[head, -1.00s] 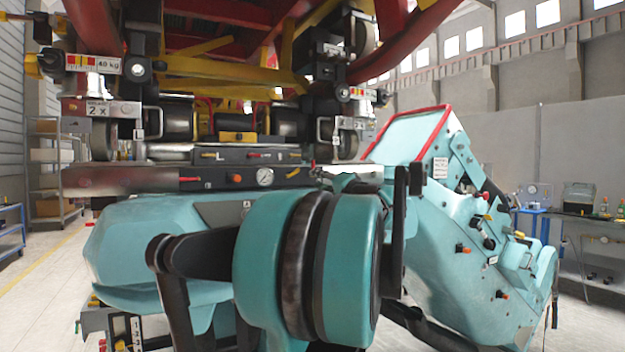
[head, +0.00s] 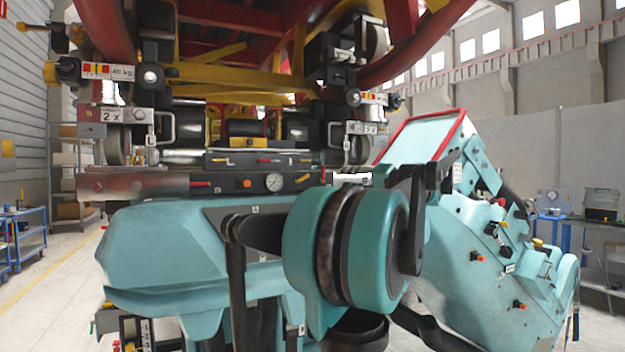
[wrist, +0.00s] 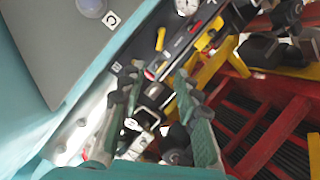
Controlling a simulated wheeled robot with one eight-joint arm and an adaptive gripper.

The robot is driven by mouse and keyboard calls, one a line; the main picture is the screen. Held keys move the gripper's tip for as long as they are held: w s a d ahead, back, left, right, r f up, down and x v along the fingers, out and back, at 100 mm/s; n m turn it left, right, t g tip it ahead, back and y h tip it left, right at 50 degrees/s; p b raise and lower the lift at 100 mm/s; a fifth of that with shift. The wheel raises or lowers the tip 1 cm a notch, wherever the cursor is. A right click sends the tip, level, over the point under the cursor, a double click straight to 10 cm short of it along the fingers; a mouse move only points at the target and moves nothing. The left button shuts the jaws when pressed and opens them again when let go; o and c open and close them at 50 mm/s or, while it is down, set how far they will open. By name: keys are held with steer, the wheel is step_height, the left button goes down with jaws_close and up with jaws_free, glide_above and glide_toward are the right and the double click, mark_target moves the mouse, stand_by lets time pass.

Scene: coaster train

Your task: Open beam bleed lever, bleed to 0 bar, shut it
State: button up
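The dark beam (head: 215,184) crosses the middle of the head view under the red and yellow frame. It carries a round white gauge (head: 273,182), an orange knob (head: 247,183), a red lever (head: 199,184) and a yellow lever (head: 302,179). The gauge needle is too small to read, and I cannot tell which lever is the bleed lever. In the wrist view the gauge (wrist: 187,5) is cut by the top edge, near a yellow lever (wrist: 160,38). My gripper (wrist: 157,82) is open, its fingers apart short of the panel. In the head view I cannot make out the gripper.
A second dark panel (head: 240,161) with red and yellow levers sits just above the beam. Red and yellow frame bars (wrist: 275,140) stand close right of the gripper in the wrist view. A blue trolley (head: 28,235) stands left on open floor.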

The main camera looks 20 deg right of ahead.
mark_target(307, 177)
steer(key=x, duration=1.6)
steer(key=shift+w+d, duration=0.1)
steer(key=shift+w, duration=0.05)
steer(key=shift+c, duration=0.6)
jaws_close()
